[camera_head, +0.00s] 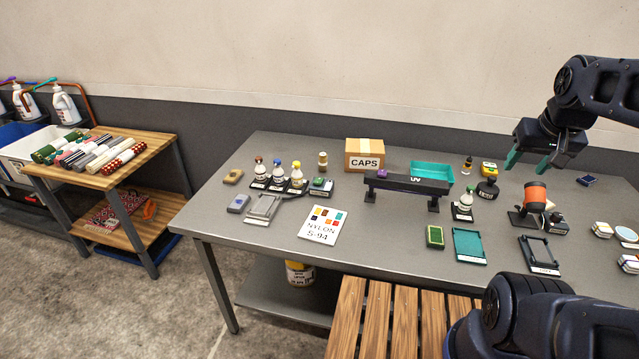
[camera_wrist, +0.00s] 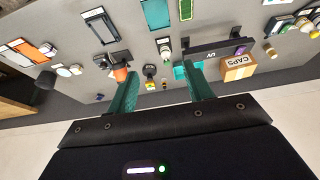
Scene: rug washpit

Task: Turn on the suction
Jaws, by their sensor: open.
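No thing in view is clearly marked as suction, and I cannot tell which device or switch it is. An orange cylinder on a dark stand (camera_head: 535,196) stands at the right of the grey table (camera_head: 330,246); it also shows in the wrist view (camera_wrist: 120,74), close to the left finger. My gripper (camera_head: 527,164) is above the table's back right, with its teal fingers apart and nothing between them. Both fingers also show in the wrist view (camera_wrist: 160,75).
A UV bar (camera_head: 410,184) bridges the table's middle, before a teal tray (camera_head: 432,170) and a CAPS box (camera_head: 365,155). Small bottles (camera_head: 279,175) stand at left. A wooden slatted bench (camera_head: 375,320) is in front. A shelf with rolled rugs (camera_head: 97,153) stands far left.

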